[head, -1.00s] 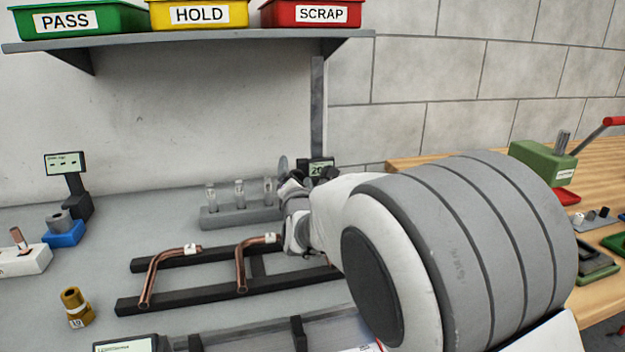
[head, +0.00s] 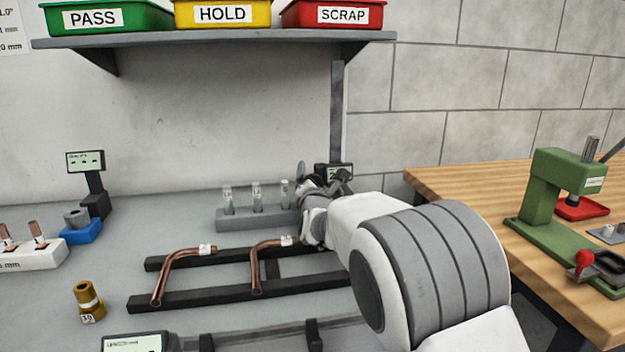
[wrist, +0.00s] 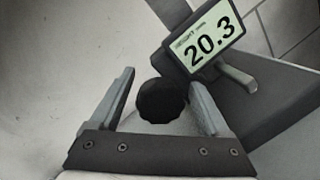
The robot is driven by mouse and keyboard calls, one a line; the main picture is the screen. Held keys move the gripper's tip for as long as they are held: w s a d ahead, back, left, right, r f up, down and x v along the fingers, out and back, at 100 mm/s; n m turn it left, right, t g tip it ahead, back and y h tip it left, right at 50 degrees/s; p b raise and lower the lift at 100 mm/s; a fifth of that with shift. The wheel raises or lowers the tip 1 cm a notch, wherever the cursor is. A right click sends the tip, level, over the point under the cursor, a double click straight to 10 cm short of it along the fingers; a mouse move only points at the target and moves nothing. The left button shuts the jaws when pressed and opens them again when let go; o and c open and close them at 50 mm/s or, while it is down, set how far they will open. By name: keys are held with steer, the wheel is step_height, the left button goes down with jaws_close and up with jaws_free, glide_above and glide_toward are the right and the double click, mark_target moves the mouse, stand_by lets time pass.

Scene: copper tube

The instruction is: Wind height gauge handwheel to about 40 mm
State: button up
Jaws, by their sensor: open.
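The height gauge stands at the back of the bench, its mast (head: 337,110) rising to the shelf and its display (head: 340,171) partly behind my gripper. In the wrist view the display (wrist: 208,42) reads 20.3. In the head view my gripper (head: 312,190) is at the gauge, and my arm hides the gauge's lower part.
Two bent copper tubes (head: 180,262) lie on a black rack (head: 215,298) in front of the gauge. A grey holder (head: 258,218) with clear vials stands left of my gripper. PASS, HOLD and SCRAP bins sit on the shelf (head: 220,40) above. A green press (head: 540,190) stands on the wooden bench at right.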

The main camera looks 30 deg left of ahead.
jaws_close()
stand_by(0.3)
steer(key=m+p, duration=0.2)
steer(key=m, duration=0.1)
steer(key=shift+g, duration=0.3)
steer(key=m, duration=0.3)
steer(key=shift+f+g+p, duration=0.1)
steer(key=shift+g+p, duration=0.2)
steer(key=shift+p, duration=0.1)
steer(key=m, duration=0.3)
steer(key=shift+f+m+g, duration=0.15)
steer(key=shift+m+g, duration=0.15)
steer(key=m+b, duration=0.1)
steer(key=m, duration=0.2)
steer(key=shift+s+a+m+g+y+b, duration=0.1)
steer(key=shift+m+g+y+b, duration=0.2)
steer(key=shift+b, duration=0.1)
